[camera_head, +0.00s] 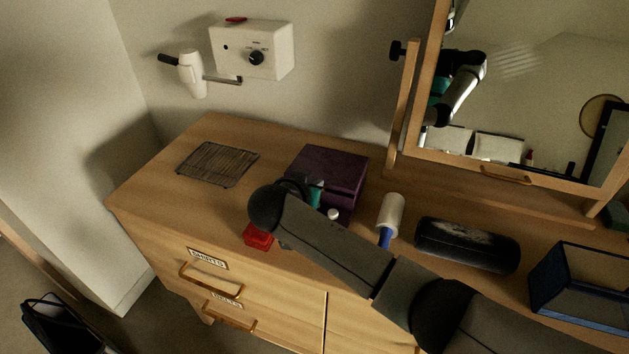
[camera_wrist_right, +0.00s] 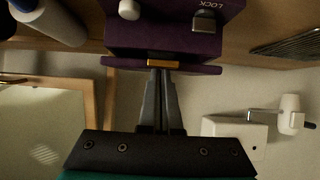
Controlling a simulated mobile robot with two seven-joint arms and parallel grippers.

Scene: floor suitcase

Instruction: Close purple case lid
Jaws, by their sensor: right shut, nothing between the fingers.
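The purple case (camera_head: 330,168) stands on the wooden dresser, and its top shows as a broad, flat purple surface in the head view. My right gripper is at the case's front, largely hidden by my own wrist in the head view. In the right wrist view, where the scene appears upside down, the fingers (camera_wrist_right: 160,78) are together and empty, close to the gold clasp on the lid's edge (camera_wrist_right: 200,68). I cannot tell whether they touch it or whether a gap remains under the lid. A metal latch (camera_wrist_right: 205,20) marked LOCK and a white knob (camera_wrist_right: 129,10) are on the case. My left gripper is out of view.
A red box (camera_head: 258,236) sits near the front edge. A lint roller (camera_head: 391,212), black case (camera_head: 468,246) and blue-edged box (camera_head: 580,285) stand right. A wire rack (camera_head: 217,164) lies left, with bare dresser top around it. A mirror (camera_head: 540,75) stands behind.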

